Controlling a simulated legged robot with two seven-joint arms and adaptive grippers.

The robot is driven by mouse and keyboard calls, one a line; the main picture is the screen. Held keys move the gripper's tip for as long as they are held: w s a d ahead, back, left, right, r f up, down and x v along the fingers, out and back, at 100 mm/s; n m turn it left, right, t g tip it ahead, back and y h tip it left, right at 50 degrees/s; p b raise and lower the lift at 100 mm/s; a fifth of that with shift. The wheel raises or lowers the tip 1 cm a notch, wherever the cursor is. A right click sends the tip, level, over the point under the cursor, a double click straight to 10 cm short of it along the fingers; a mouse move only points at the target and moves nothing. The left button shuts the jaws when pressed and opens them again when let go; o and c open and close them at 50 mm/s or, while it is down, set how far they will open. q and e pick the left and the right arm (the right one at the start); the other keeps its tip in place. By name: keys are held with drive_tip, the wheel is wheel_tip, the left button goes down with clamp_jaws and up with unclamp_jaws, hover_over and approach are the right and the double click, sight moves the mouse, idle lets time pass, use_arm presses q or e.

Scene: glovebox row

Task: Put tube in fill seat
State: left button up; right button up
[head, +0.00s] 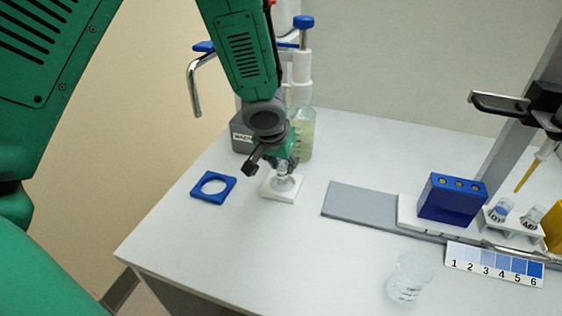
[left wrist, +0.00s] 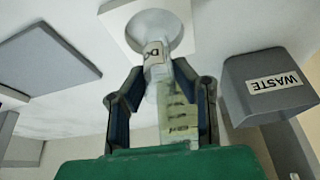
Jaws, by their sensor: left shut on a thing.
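My left gripper (head: 277,165) points down over the white square fill seat (head: 281,194), which has a round dished recess. In the left wrist view the gripper (left wrist: 160,95) is shut on a small clear tube (left wrist: 172,112) with a white label starting with "D". The tube's far end overlaps the round recess of the seat (left wrist: 120,18). I cannot tell whether it rests in the recess or hangs just above it. In the head view the gripper mostly hides the tube. My right gripper is not in view.
A dispenser bottle (head: 305,135) and grey waste box (left wrist: 265,88) stand close behind the gripper. A blue square ring (head: 228,190) lies left. To the right are a grey plate (head: 360,206), blue block (head: 450,198), tube rack (head: 513,226), colour chart (head: 495,264) and clear beaker (head: 408,278).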

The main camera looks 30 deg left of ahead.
use_arm(q)
drive_tip(key=shift+f+b, duration=0.45)
drive_tip(key=shift+f, duration=0.35)
drive_tip(key=o, duration=0.9)
